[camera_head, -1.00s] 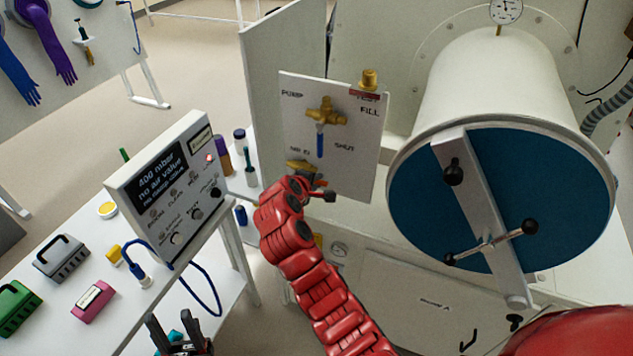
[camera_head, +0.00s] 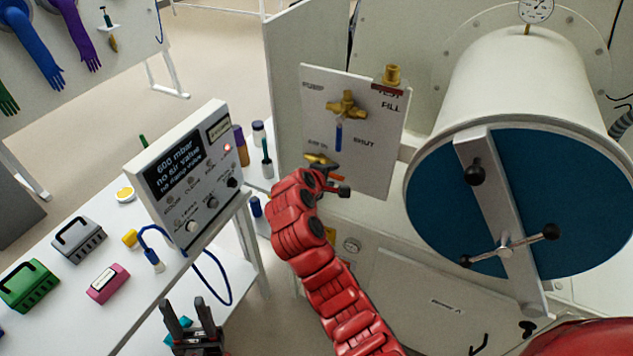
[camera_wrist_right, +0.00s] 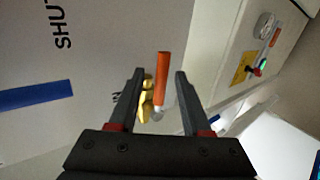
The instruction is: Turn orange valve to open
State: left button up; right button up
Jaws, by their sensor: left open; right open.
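The orange valve has an orange lever handle (camera_wrist_right: 163,80) on a brass body (camera_wrist_right: 146,100), on the lower part of a white panel (camera_head: 380,160). In the head view its brass body (camera_head: 316,158) shows just above my right gripper (camera_head: 334,182), which hides much of the handle. In the right wrist view my right gripper (camera_wrist_right: 158,75) is open, with the handle between its two fingers in the picture; I cannot tell whether either finger touches it. My left gripper (camera_head: 190,318) is open and empty at the bottom, by the bench edge.
A blue-handled brass valve (camera_head: 346,106) sits higher on the panel, near the word SHUT. A control box (camera_head: 190,165) reading 600 mbar stands on the white bench (camera_head: 110,240) at left. A large cylindrical chamber (camera_head: 505,100) with a blue door stands at right.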

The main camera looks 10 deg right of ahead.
jog(key=p+v, duration=0.1)
jog(key=v, duration=1.4)
jog(key=shift+s+a+r, duration=0.2)
jog(key=shift+s, duration=0.1)
